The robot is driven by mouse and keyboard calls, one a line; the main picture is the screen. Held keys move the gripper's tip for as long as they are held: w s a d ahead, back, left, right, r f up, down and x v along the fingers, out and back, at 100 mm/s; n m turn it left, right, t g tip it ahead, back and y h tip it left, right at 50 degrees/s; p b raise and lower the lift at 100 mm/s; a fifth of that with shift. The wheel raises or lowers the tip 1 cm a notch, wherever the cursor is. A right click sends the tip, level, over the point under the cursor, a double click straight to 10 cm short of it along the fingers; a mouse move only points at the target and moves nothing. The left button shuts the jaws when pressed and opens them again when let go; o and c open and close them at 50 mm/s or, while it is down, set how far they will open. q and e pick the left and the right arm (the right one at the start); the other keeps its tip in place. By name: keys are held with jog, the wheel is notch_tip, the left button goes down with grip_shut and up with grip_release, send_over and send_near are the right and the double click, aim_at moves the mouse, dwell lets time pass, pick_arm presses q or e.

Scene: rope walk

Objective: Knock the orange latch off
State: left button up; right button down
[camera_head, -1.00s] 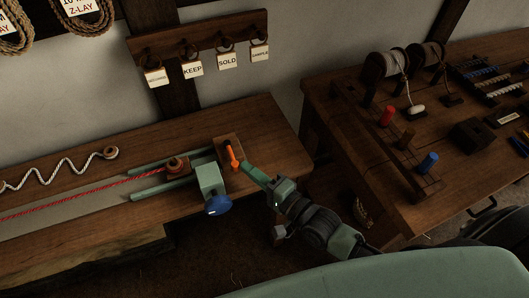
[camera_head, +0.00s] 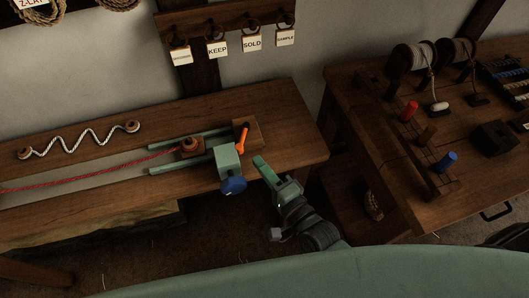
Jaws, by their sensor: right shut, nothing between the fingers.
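The orange latch (camera_head: 242,139) is a short bar on a wooden block (camera_head: 253,131) at the right end of the slide on the left bench. It leans, with its near end toward the left, close to the green housing (camera_head: 228,157) with the blue knob (camera_head: 233,186). My right gripper (camera_head: 259,161) is shut and empty. My left gripper is not in view.
A red cord (camera_head: 95,174) runs to a wooden bobbin (camera_head: 191,145) between green rails (camera_head: 175,167). Hanging tags are on a wall rack (camera_head: 225,28) behind. The right bench (camera_head: 395,170) holds pegs and spools. The bench corner right of the block is clear.

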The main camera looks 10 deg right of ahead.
jog(key=v, duration=0.5)
jog(key=shift+b, duration=0.3)
jog(key=s+d+f+n+g+h, duration=0.1)
jog(key=s+d+f+n+g, duration=0.15)
jog(key=f, duration=0.75)
jog(key=s+d+f+n+g+h, duration=0.2)
jog(key=d+f+n, duration=0.1)
jog(key=f, duration=0.7)
jog(key=s+d+f+n+g+h, duration=0.1)
jog(key=s+d+f+n+g, duration=0.1)
jog(key=f, duration=0.8)
jog(key=s+d+f+n+g+h, duration=0.1)
jog(key=s+d+f+n+g, duration=0.2)
jog(key=s+f, duration=0.5)
jog(key=s+d+f+n+g+h, duration=0.2)
jog(key=s+d+f+n+g, duration=0.2)
jog(key=s+f, duration=0.5)
jog(key=s+n+g, duration=0.1)
jog(key=s+g, duration=0.1)
jog(key=s, duration=0.5)
jog(key=shift+s+d, duration=0.15)
jog(key=shift+s, duration=0.1)
